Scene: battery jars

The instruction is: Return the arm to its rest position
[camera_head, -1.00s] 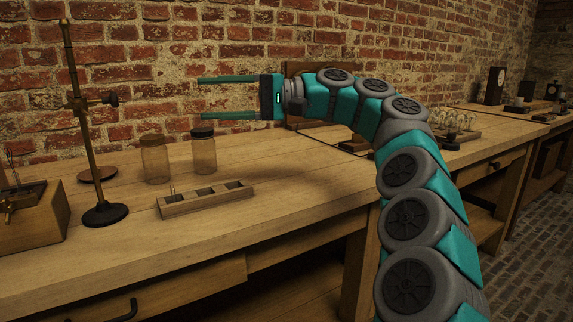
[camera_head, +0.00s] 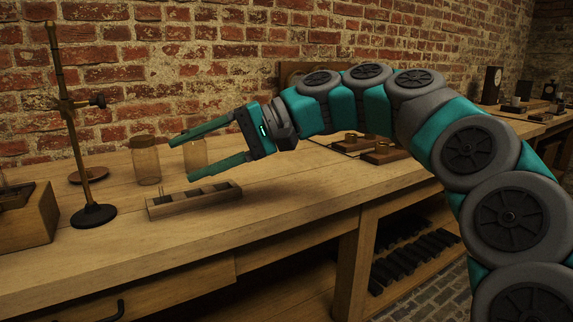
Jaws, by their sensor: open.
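My gripper (camera_head: 180,159) is open, with its two teal fingers spread and nothing between them. It points left and a little down, above the workbench (camera_head: 300,210). My arm arches from the lower right over the bench. The right jar's top is hidden behind the upper finger. The left glass jar (camera_head: 146,165) stands upright and clear of the gripper.
A brass stand (camera_head: 76,150) on a dark base rises at the left, beside a wooden box (camera_head: 28,215). A brick wall closes off the back. Small wooden blocks (camera_head: 385,152) lie on the bench beneath my arm. The bench front is clear.

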